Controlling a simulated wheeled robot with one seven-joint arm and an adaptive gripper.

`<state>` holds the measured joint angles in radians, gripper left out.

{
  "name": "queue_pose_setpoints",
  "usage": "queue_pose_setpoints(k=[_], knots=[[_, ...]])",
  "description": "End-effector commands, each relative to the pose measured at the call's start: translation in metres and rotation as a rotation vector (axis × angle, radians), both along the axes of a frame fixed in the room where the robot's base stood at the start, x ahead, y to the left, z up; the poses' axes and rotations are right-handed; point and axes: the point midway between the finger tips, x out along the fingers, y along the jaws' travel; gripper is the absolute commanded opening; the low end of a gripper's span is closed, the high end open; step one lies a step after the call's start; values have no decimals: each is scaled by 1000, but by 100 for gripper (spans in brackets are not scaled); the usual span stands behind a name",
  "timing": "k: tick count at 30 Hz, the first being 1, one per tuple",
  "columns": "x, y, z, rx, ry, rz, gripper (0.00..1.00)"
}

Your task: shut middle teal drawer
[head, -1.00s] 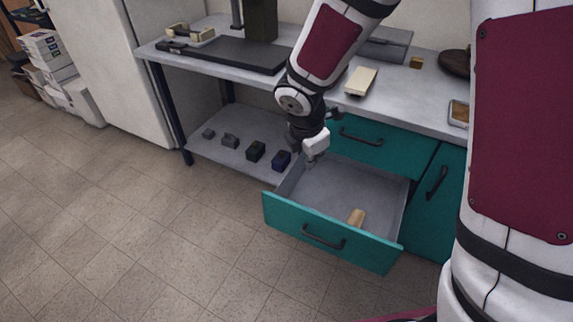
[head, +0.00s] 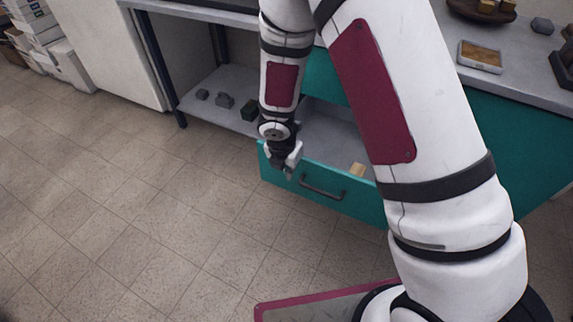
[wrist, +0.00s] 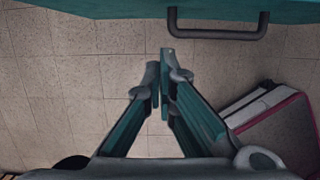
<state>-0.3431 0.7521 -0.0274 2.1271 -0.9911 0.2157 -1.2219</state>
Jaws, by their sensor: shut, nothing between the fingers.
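The middle teal drawer (head: 345,197) stands pulled out of the cabinet in the head view. Its grey inside shows between my arm links, and its dark bar handle (head: 322,190) is on the front panel. My gripper (head: 288,174) is shut and empty. It points down at the left end of the drawer front; whether it touches is unclear. In the wrist view, the shut fingers (wrist: 160,68) are over the floor, with the teal front (wrist: 100,9) and handle (wrist: 218,34) at the top edge. My arm hides part of the drawer and cabinet.
A tan block (head: 357,170) lies inside the drawer. A framed tray (head: 480,57) is on the counter. The tiled floor (head: 150,220) in front is clear.

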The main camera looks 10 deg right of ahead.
Motion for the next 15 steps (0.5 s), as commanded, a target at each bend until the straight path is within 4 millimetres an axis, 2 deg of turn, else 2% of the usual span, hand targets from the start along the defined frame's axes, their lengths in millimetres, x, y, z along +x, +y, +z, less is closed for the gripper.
queue_pose_setpoints(k=[1, 3, 9, 15], knots=[[2, -1, -13, -1, 2, 1, 0], [4, -3, -24, -2, 1, 1, 0], [24, -18, -19, 2, -3, -4, 0], [35, -25, -18, 0, -2, -1, 0]])
